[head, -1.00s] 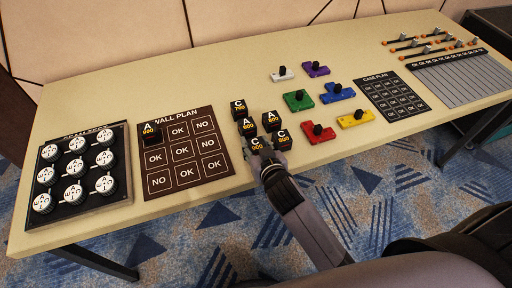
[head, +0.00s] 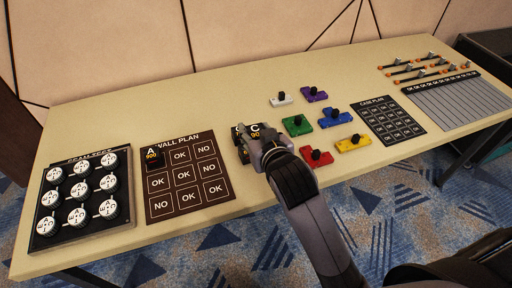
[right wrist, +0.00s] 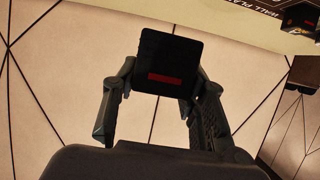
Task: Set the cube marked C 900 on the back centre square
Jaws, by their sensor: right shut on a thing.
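My right gripper (head: 254,142) is shut on a black cube (head: 255,130) over the small group of cubes. The top of this cube shows a C; its number is not readable. In the right wrist view the held cube (right wrist: 168,62) sits between the two fingers and shows a red bar on one face. Another black cube (head: 239,131) marked C is just left of it. My gripper and arm hide most of the group. The brown wall plan (head: 190,206) lies to the left. Its back centre square (head: 180,155) reads OK and is bare. A cube marked A 900 (head: 153,157) stands on its back left square.
A dark tray of round white-topped pieces (head: 121,215) is at the far left. Coloured knobbed blocks, such as the red one (head: 316,157), lie right of my gripper. Beyond are the case plan (head: 391,120) and a grey slatted board (head: 458,103). The table's back is clear.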

